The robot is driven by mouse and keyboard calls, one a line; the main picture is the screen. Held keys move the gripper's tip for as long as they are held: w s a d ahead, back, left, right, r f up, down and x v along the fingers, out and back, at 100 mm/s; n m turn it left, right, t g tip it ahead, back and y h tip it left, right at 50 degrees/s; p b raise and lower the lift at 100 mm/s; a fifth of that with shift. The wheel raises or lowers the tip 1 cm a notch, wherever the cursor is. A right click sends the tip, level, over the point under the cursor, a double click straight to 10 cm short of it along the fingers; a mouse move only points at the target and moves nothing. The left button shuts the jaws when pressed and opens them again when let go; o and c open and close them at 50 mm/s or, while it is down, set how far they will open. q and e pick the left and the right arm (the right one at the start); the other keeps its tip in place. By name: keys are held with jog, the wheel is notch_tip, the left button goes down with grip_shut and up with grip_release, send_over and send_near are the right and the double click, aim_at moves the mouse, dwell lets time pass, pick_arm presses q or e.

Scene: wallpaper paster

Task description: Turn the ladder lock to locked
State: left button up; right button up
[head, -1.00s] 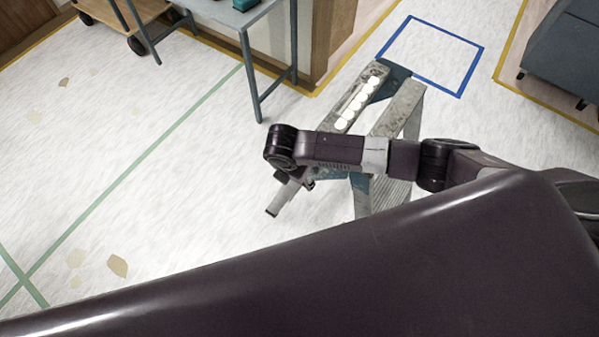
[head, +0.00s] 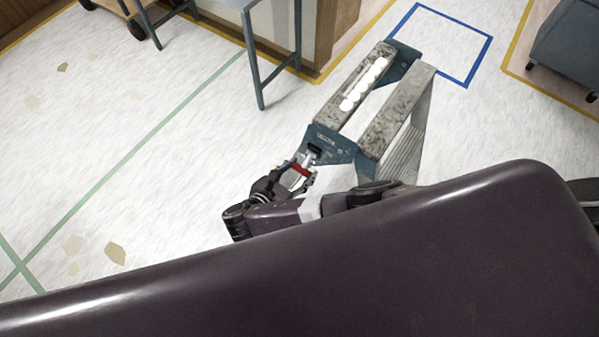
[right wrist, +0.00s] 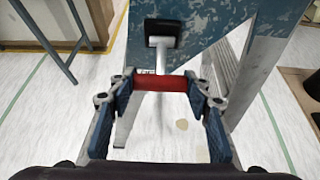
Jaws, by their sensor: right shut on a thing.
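The step ladder (head: 398,112) has worn grey rails and blue end plates, and it stands right of centre in the head view. Its lock lever (right wrist: 161,58) is a pale rod with a red grip (right wrist: 174,84), coming down in the right wrist view from a black mount (right wrist: 163,29) on the blue plate. My right gripper (right wrist: 160,81) is shut on the red grip, one finger at each end. The head view shows the same right gripper (head: 301,172) at the ladder's near end. I see no left gripper.
A blue-grey metal-legged table (head: 254,62) stands beyond the ladder to the left. A blue taped square (head: 448,14) lies on the floor behind it, and a grey cabinet (head: 570,55) stands at the right.

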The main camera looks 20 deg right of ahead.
aim_at(301, 170)
jog(key=shift+d+f+t+h+b, duration=0.1)
jog(key=shift+f+t+h+b, duration=0.35)
jog(key=shift+b, duration=0.2)
jog(key=shift+r, duration=0.1)
jog(key=o, duration=1.2)
jog(key=shift+w, duration=0.1)
jog(key=shift+r, duration=0.15)
notch_tip(301, 170, up, 8)
jog(key=shift+f, duration=0.25)
jog(key=shift+r, duration=1.1)
